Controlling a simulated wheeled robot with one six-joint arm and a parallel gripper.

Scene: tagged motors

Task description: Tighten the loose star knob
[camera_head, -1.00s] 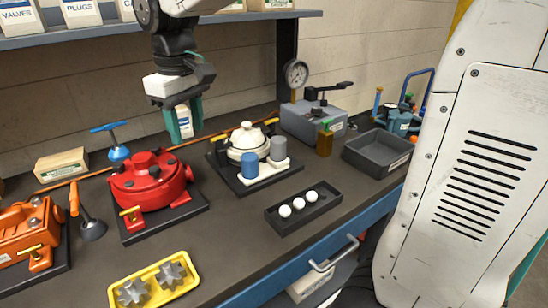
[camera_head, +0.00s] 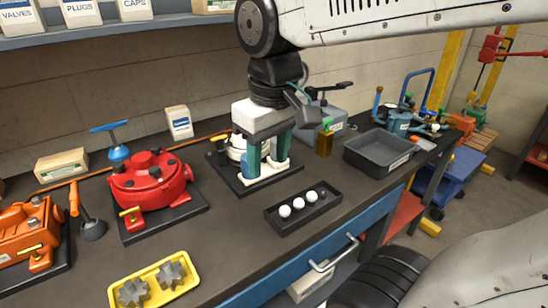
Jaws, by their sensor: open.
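Two grey star-shaped knobs lie in a yellow tray (camera_head: 113,297) at the front left, a left one (camera_head: 133,292) and a right one (camera_head: 171,274). I cannot tell from here whether either is the loose one. My gripper (camera_head: 268,166) points down over the white device (camera_head: 237,142) on its black base plate (camera_head: 222,171). Its two green fingers are apart, in front of the device. They hide most of the blue cylinder (camera_head: 246,170) and the grey cylinder. I cannot tell whether they touch anything.
A red pump housing (camera_head: 150,184) stands left, an orange device (camera_head: 25,232) further left. A black tray (camera_head: 272,222) with white balls lies in front of my gripper. A grey bin (camera_head: 372,160) and a green-capped bottle (camera_head: 325,142) stand right.

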